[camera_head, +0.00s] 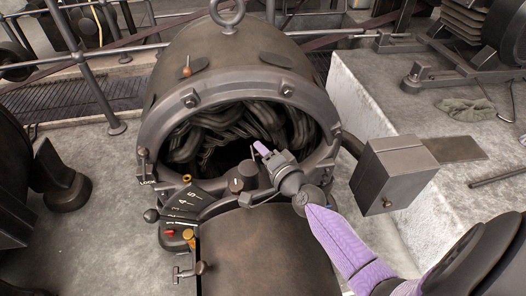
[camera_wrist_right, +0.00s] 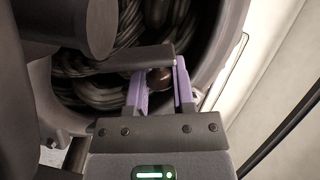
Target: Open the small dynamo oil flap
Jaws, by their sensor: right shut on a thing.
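My right gripper (camera_head: 262,156) reaches in from the lower right to the front opening of the dynamo (camera_head: 215,85). I cannot tell for sure which part is the small oil flap. My left gripper is not in view.
Coiled windings (camera_head: 195,145) show inside the opening. A numbered panel (camera_head: 180,204) with levers sits left of my gripper, and a rounded cover (camera_head: 262,262) lies below it. A grey box (camera_head: 388,178) stands to the right. Metal railings (camera_head: 97,85) run at the left.

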